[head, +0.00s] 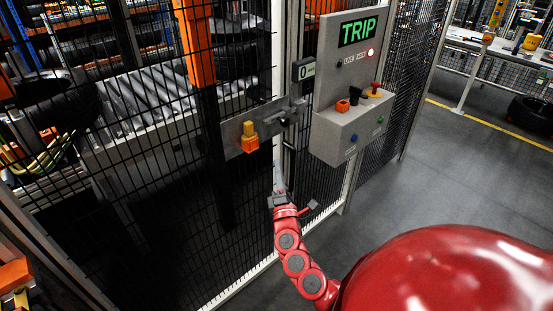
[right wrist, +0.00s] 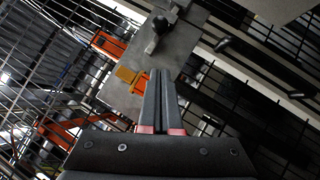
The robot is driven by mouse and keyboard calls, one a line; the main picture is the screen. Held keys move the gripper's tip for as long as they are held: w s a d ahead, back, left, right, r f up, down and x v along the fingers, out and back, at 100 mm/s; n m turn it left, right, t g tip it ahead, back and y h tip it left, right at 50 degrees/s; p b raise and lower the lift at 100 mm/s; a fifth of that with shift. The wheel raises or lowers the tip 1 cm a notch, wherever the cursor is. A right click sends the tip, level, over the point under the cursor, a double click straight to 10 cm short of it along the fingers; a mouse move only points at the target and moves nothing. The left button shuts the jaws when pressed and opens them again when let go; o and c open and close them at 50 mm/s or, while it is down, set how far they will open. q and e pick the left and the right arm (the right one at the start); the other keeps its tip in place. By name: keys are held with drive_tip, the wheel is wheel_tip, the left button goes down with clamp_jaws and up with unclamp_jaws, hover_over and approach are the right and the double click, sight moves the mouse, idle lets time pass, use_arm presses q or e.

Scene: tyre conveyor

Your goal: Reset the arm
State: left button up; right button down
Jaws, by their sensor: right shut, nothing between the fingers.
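My right gripper (head: 279,180) is in front of the mesh fence, below the grey latch plate (head: 262,126). In the right wrist view its two dark fingers (right wrist: 160,74) are together with nothing between them. They point toward the plate, which shows there too (right wrist: 185,55). My red right arm (head: 296,262) reaches up from the lower right. A yellow and orange block (head: 249,138) sits on the plate, apart from the gripper. A grey control box (head: 345,90) has a green TRIP display (head: 358,32) and a lit lamp. My left gripper is not in view.
The black mesh fence (head: 150,190) stands close on the left, with a roller conveyor (head: 150,95) and tyres behind it. The control box's ledge carries an orange block, a black knob and a red lever (head: 375,88). The floor (head: 440,165) at right is open.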

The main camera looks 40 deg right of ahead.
drive_tip(key=shift+s+a+f, duration=0.25)
drive_tip(key=shift+s+a, duration=0.05)
drive_tip(key=shift+s, duration=0.15)
drive_tip(key=shift+w, duration=0.1)
